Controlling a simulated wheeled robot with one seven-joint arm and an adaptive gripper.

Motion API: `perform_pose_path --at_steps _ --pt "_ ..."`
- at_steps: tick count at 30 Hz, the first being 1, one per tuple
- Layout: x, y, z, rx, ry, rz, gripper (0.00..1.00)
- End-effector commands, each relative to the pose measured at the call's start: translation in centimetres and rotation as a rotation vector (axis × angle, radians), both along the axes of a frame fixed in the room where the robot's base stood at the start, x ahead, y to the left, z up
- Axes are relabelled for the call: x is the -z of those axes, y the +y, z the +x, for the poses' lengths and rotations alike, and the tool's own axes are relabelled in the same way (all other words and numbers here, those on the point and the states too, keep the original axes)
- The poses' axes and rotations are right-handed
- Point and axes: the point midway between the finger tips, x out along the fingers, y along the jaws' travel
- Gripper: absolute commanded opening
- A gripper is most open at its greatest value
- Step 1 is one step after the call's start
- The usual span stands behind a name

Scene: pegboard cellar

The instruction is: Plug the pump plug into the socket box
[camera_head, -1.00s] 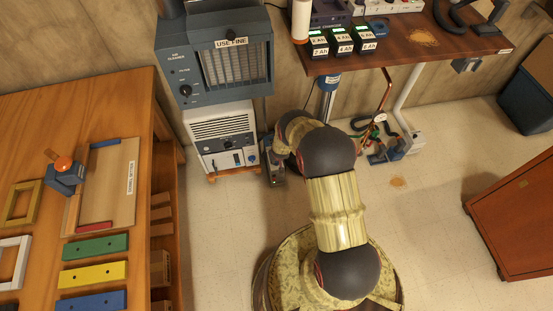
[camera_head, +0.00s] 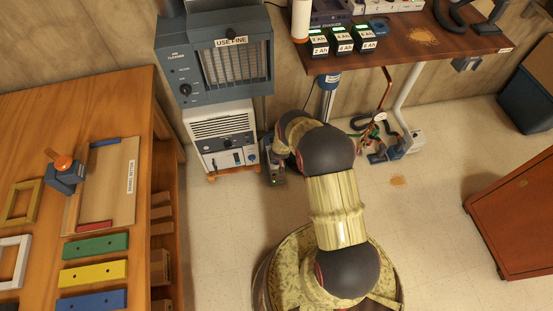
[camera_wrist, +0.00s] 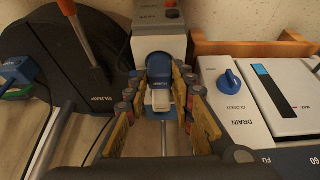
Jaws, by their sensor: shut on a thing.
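In the wrist view the blue pump plug (camera_wrist: 160,69) with its pale lower part sits between the fingers of my gripper (camera_wrist: 161,106). My gripper is shut on it. The socket box (camera_wrist: 158,44), a light grey box with a dark top part, is straight ahead, and the plug's far end meets its near face. The prongs are hidden, so I cannot tell how deep the plug sits. In the head view my gripper (camera_head: 274,170) is low by the floor, right of the white dehumidifier, and partly hidden by my arm; the plug cannot be made out there.
The white dehumidifier (camera_head: 221,138) stands close on the left; its blue drain knob (camera_wrist: 230,79) shows in the wrist view. A black sump lid (camera_wrist: 75,60) with an orange-handled lever lies left of the plug. The workbench (camera_head: 440,47) overhangs behind.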

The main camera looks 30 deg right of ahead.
Motion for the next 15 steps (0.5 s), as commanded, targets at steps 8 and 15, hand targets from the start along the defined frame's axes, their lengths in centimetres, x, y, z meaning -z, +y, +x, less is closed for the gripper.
perform_pose_path --at_steps 8,15 --pt "0.4 0.0 0.03 0.0 0.0 0.0 0.0" --pt "0.67 -0.02 0.09 0.0 -0.001 0.0 0.0"
